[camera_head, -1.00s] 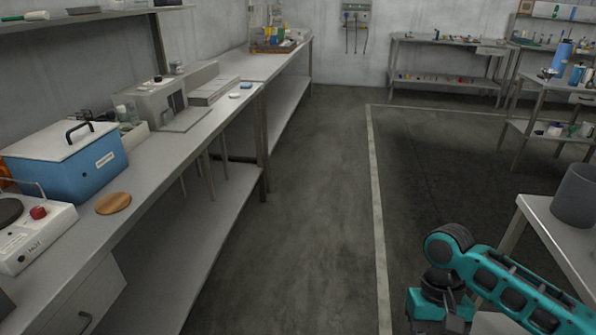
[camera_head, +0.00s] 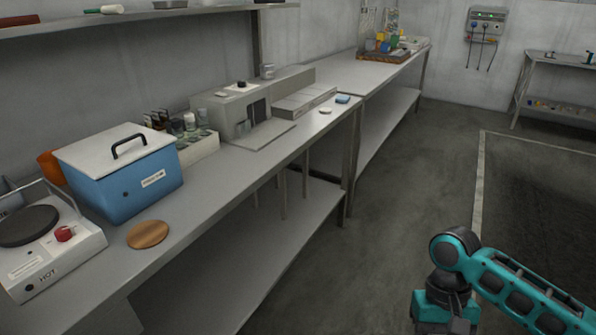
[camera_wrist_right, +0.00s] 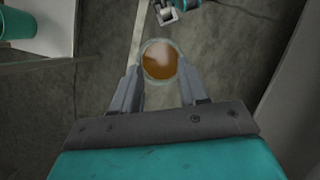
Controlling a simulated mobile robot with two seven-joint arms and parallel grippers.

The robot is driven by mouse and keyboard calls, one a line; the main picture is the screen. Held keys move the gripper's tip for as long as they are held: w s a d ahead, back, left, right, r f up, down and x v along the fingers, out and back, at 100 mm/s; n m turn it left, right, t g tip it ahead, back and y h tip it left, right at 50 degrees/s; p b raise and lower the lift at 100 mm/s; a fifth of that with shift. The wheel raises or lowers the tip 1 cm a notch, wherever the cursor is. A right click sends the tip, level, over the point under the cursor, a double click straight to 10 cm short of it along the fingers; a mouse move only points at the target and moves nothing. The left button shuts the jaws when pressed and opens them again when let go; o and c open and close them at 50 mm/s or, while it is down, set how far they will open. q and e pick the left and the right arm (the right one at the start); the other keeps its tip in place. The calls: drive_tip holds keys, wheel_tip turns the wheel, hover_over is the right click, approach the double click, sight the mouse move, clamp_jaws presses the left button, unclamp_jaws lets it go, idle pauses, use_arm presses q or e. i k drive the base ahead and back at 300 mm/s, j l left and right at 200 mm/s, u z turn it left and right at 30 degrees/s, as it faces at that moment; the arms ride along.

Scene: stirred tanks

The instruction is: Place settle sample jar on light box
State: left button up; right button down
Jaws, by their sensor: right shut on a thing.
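My right gripper (camera_wrist_right: 160,78) is shut on a round jar (camera_wrist_right: 160,58). The jar shows from above in the right wrist view, with a pale rim and amber-brown contents. It is held over the floor. In the head view only my teal right arm shows at the lower right; the gripper and jar are out of that picture. I cannot pick out the light box for sure. A grey unit with a dark opening (camera_head: 243,108) stands on the left bench. A small grey and teal part at the top of the right wrist view may be my left gripper; its jaws are unclear.
A shelf hangs above. The floor aisle (camera_head: 395,185) is clear.

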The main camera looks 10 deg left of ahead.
sight(274, 128)
drive_tip(key=i+l+u, duration=0.25)
drive_tip(key=u, duration=0.15)
drive_tip(key=i+l+u, duration=0.5)
drive_tip(key=l+u, duration=0.15)
drive_tip(key=u, duration=0.15)
drive_tip(key=i+l+u, duration=0.1)
drive_tip(key=l+u, duration=0.65)
drive_tip(key=l, duration=0.15)
drive_tip(key=l+u, duration=0.35)
drive_tip(key=l, duration=0.4)
drive_tip(key=k+l+u, duration=0.1)
drive_tip(key=l+u, duration=0.2)
drive_tip(key=l, duration=0.45)
